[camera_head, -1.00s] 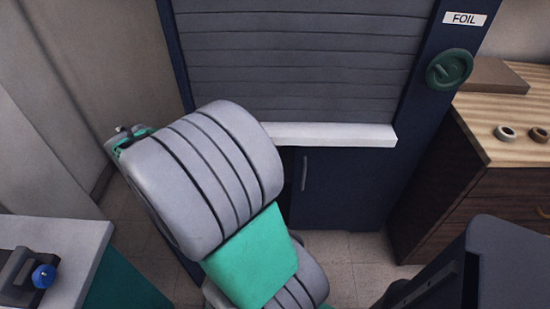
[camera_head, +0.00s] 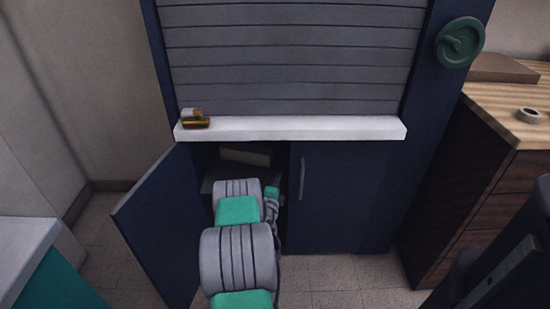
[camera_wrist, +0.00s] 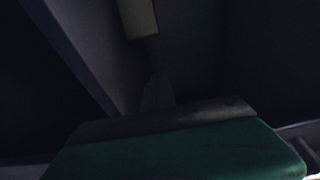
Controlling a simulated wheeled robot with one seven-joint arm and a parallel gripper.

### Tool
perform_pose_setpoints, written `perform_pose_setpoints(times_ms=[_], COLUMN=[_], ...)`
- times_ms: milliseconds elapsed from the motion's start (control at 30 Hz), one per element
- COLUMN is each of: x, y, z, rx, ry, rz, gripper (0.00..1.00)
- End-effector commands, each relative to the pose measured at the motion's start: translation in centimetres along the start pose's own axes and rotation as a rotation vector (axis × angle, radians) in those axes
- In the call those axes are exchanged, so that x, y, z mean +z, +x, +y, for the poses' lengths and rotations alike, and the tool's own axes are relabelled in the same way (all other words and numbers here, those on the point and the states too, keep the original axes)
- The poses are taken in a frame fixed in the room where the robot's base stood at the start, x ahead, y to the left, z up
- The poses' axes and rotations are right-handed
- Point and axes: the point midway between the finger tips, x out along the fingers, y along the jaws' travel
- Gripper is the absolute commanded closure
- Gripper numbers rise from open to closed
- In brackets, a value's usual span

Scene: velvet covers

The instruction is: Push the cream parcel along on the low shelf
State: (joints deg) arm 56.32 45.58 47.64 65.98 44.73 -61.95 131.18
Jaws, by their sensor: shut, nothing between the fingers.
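The cream parcel (camera_head: 246,156) is a pale block inside the dark cupboard, on the low shelf (camera_head: 211,184), just under the white ledge. In the wrist view the parcel (camera_wrist: 138,17) is at the top edge, partly cut off. My arm reaches through the open left doorway, and its end hides part of the shelf in the head view. My gripper (camera_wrist: 158,90) shows dimly in the wrist view. It is shut and empty, below the parcel in the picture and apart from it.
The left door (camera_head: 157,225) stands open beside my arm; the right door (camera_head: 340,195) is shut. A brass-and-white item (camera_head: 194,119) sits on the white ledge (camera_head: 300,128). A wooden counter (camera_head: 500,105) is at right, a pale worktop (camera_head: 22,250) at left.

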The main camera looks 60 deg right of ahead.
Motion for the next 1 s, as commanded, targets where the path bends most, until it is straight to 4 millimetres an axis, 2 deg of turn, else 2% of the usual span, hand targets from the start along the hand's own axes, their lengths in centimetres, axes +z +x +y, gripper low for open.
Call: perform_pose_setpoints(times_ms=[600,700,800,1000], x=[0.0,2.1,3.3,4.0], y=[13.6,14.1,14.4,14.6], z=[0.5,0.4,0.3,0.0], rx=[-0.001,0.0,0.001,0.001], ry=[0.0,-0.001,-0.002,-0.001], rz=[-0.001,-0.006,-0.004,-0.001], gripper=[1.0,1.0,1.0,1.0])
